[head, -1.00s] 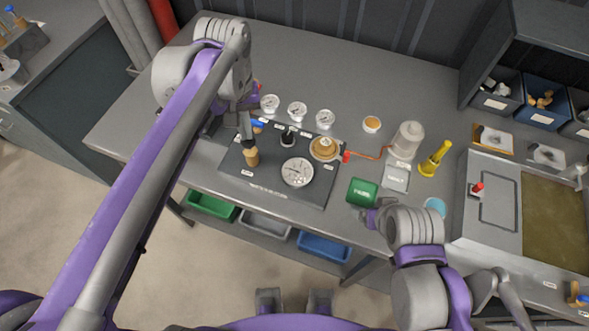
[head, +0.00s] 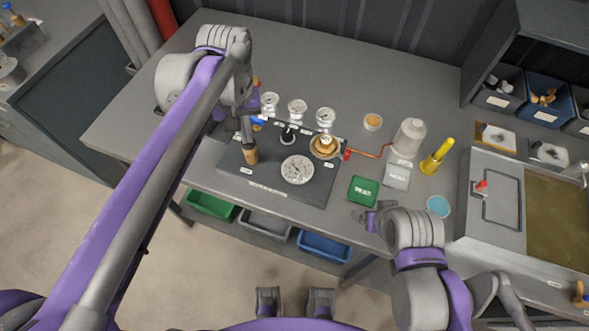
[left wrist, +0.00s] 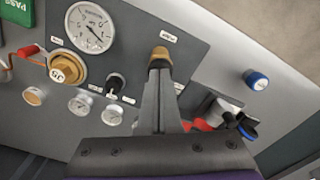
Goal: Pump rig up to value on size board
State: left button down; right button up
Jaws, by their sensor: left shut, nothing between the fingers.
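A dark pump board (head: 235,180) lies on the bench with a large white dial gauge (head: 297,169), also in the left wrist view (left wrist: 90,27). A wooden-topped pump handle (head: 250,155) stands at the board's left. My left gripper (head: 248,141) is shut and empty, its fingertips at the handle top; in the left wrist view the tan top (left wrist: 160,53) is just beyond the fingertips. I cannot tell whether they touch. A brass fitting (head: 325,147) with a marked number sits at the board's right. My right gripper (head: 367,217) hovers by the bench's front edge; its fingers are unclear.
Several small gauges (head: 297,107) line the board's back. A green card (head: 363,191), a grey sign (head: 397,175), a pale cylinder (head: 409,138) and a yellow bottle (head: 437,157) stand right. A black knob (head: 288,135) is mid-board. Bench behind the gauges is clear.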

pick_arm(q)
jog(key=shift+f, duration=0.3)
pick_arm(e)
jog(key=shift+f, duration=0.2)
pick_arm(q)
jog(key=shift+r, duration=0.1)
pick_arm(e)
jog(key=shift+r, duration=0.1)
pick_arm(q)
jog(key=shift+r, duration=0.1)
jog(key=shift+r+p, duration=0.95)
jog(key=shift+r, duration=0.45)
pick_arm(e)
jog(key=shift+w+r, duration=0.2)
jog(key=shift+r, duration=0.4)
jog(key=shift+w+r, duration=0.15)
jog(key=shift+r, duration=0.45)
pick_arm(q)
jog(key=shift+f, duration=0.1)
pick_arm(e)
jog(key=shift+f, duration=0.1)
